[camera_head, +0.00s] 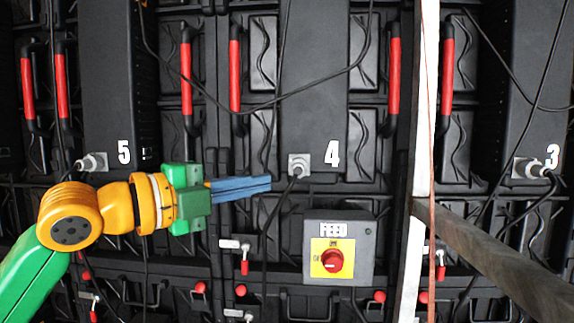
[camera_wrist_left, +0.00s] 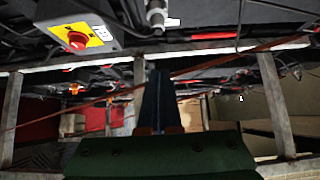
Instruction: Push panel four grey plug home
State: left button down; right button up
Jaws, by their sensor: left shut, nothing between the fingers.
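The panel four grey plug (camera_head: 299,164) sits at the bottom edge of the dark panel marked 4 (camera_head: 320,80), with a black cable hanging from it. I cannot tell how deep it is seated. My left gripper (camera_head: 268,184) comes in from the left with its blue fingers shut and empty. In the head view its tips appear just left of and slightly below the plug, with a small gap in the picture. The left wrist view shows the shut fingers (camera_wrist_left: 157,78) pointing away, and a grey plug (camera_wrist_left: 156,14) at its top edge.
A grey FEED box (camera_head: 338,248) with a red knob on a yellow plate is below the plug. A pale upright post (camera_head: 418,150) and a dark slanting beam (camera_head: 500,260) stand to the right. Panels 5 (camera_head: 120,80) and 3 (camera_head: 525,80) flank panel four. Loose cables hang across.

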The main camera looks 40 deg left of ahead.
aim_at(298, 170)
pick_arm(q)
jog(key=a+p+x, duration=0.2)
jog(key=p+x, duration=0.2)
jog(key=x, duration=0.5)
jog(key=shift+w+a+p, duration=0.3)
jog(key=shift+a+p, duration=0.05)
